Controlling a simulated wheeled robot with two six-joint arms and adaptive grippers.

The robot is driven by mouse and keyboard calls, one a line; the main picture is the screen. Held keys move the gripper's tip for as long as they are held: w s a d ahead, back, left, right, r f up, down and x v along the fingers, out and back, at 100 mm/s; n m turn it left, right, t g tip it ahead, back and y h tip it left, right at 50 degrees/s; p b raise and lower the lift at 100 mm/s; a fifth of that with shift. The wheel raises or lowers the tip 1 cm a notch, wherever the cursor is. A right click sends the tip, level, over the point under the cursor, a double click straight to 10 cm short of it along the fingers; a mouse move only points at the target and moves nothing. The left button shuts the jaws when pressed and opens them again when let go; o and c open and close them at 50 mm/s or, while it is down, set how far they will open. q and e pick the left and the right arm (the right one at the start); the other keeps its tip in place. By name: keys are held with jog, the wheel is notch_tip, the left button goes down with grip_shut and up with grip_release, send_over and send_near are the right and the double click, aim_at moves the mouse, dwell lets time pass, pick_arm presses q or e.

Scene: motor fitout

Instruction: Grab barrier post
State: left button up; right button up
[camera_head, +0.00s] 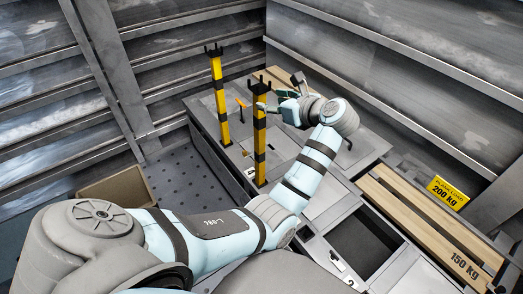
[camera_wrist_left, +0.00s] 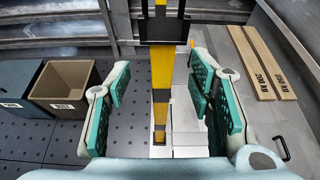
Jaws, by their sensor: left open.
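Two barrier posts with yellow and black bands and forked black tops stand upright on the grey cabinet top. The nearer post (camera_head: 260,138) is in the middle of the head view; the farther post (camera_head: 219,98) is behind it to the left. My left gripper (camera_head: 273,97) is open beside the upper part of the nearer post. In the left wrist view a yellow and black post (camera_wrist_left: 160,76) shows in the gap between the open green fingers of my left gripper (camera_wrist_left: 160,70). I cannot tell whether it touches either finger. My right gripper is not in view.
Wooden planks (camera_head: 425,220) marked 150 kg lie along the right side, by a yellow 200 kg load sign (camera_head: 447,193). A brown open box (camera_wrist_left: 62,84) stands on the dotted floor at left. Ribbed metal walls enclose the space. A small yellow-and-black item (camera_head: 241,104) stands between the posts.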

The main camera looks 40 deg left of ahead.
aim_at(263, 100)
pick_arm(q)
jog(key=shift+x, duration=1.25)
jog(key=x, duration=0.1)
jog(key=b+x, duration=0.1)
jog(key=x, duration=0.3)
jog(key=shift+w+d+f, duration=0.1)
jog(key=shift+w+f, duration=0.2)
jog(key=shift+f, duration=0.1)
jog(key=shift+a, duration=0.3)
jog(key=shift+s+r, duration=0.15)
jog(key=shift+s, duration=0.05)
jog(key=shift+c, duration=0.2)
grip_shut()
jog(key=shift+d, duration=0.1)
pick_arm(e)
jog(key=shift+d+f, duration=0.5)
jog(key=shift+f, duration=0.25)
pick_arm(q)
jog(key=shift+w, duration=0.1)
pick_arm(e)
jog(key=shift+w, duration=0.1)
